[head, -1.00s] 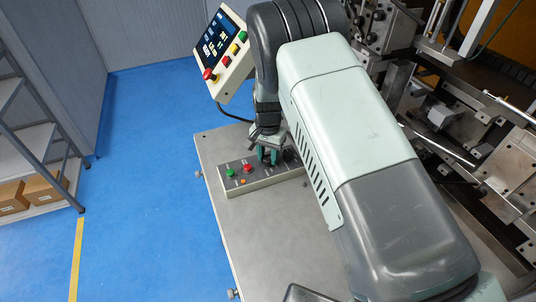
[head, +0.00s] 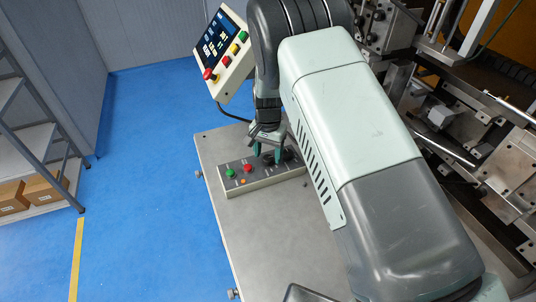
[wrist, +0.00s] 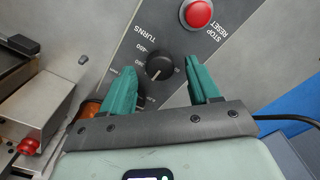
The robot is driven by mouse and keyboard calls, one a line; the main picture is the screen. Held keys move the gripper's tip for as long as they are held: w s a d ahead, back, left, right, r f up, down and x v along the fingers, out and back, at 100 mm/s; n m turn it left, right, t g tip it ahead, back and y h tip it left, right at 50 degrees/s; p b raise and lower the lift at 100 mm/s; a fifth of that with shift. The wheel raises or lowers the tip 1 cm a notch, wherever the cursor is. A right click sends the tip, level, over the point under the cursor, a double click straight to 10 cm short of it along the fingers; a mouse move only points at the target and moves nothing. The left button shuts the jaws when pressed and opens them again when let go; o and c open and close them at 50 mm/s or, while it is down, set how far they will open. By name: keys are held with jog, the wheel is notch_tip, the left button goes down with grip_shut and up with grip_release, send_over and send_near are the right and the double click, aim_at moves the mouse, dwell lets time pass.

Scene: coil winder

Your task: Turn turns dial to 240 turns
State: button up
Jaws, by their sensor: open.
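The turns dial (wrist: 160,65) is a round black knob on the dark control panel, beside the printed word TURNS, in the wrist view. A pale pointer mark on it points toward the lower left of the picture. The number at the mark is too small to read surely. My gripper (wrist: 165,70) is open, with one teal finger on each side of the knob and a gap visible on both sides. In the head view my gripper (head: 267,153) is over the right part of the control box (head: 262,184), and the turns dial is hard to make out there.
A red stop/reset button (wrist: 198,13) is close to the dial. The box also has a green button (head: 230,173). A tilted touchscreen panel (head: 222,50) stands behind on the table (head: 270,230). Winder machinery (head: 440,115) fills the right. The front table area is clear.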

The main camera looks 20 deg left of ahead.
aim_at(268, 157)
notch_tip(268, 157, up, 10)
jog(key=shift+f, duration=0.15)
dwell(0.5)
jog(key=s+d+r+t+y, duration=0.1)
jog(key=s+d+r, duration=0.2)
jog(key=d+r, duration=0.8)
jog(key=s+d+r+t, duration=0.1)
jog(key=s+d+r, duration=0.2)
jog(key=d+r, duration=0.85)
jog(key=s+d+r+t, duration=0.1)
jog(key=s+d+r, duration=0.1)
jog(key=s+d, duration=0.4)
jog(key=s+d+r+t+h, duration=0.1)
jog(key=s+d, duration=0.5)
jog(key=s, duration=0.8)
notch_tip(268, 157, up, 3)
jog(key=shift+f+t, duration=0.15)
jog(key=shift+t, duration=0.65)
jog(key=shift+w, duration=0.1)
